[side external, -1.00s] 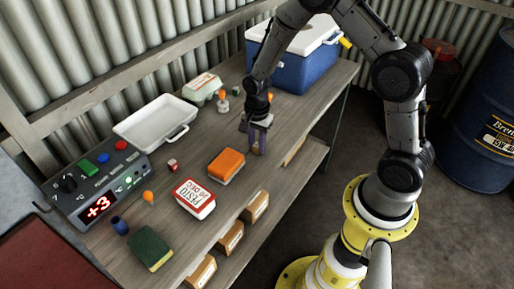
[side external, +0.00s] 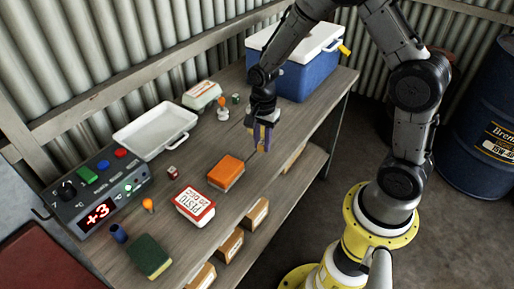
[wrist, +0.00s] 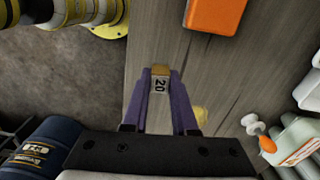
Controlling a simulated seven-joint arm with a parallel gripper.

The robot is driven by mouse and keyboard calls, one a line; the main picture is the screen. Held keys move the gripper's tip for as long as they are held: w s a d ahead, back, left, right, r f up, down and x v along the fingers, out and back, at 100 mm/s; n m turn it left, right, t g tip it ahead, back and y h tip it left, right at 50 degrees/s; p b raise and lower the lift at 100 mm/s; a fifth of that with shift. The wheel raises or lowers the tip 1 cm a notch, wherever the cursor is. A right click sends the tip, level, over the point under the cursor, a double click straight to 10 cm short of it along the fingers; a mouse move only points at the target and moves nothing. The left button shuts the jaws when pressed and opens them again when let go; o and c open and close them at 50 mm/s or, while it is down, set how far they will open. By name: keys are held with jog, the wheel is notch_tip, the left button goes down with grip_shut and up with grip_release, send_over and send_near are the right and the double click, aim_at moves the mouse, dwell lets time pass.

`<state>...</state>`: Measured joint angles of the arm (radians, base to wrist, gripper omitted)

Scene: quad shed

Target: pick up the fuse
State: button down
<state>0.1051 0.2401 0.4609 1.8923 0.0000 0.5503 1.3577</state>
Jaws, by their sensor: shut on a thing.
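The fuse (wrist: 160,84) is a small block with a tan end and a white label reading "20", seen in the wrist view. My gripper (wrist: 160,88) has purple fingers, one on each side of the fuse, and is shut on it. In the side view my gripper (side external: 262,143) points down over the front edge of the wooden bench, right of the orange block. The fuse is mostly hidden by the fingers there. I cannot tell how far it is above the bench.
An orange block (side external: 226,172) and a white-and-red box (side external: 194,204) lie left of my gripper. A yellow thing (wrist: 201,117) sits close beside the right finger. A blue cooler (side external: 302,68) stands behind. A white tray (side external: 155,128) is farther left.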

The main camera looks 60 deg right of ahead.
jog(key=s+a+r, duration=0.1)
jog(key=s+r, duration=0.6)
jog(key=s, duration=0.5)
jog(key=shift+a+r, duration=0.15)
jog(key=shift+r, duration=0.1)
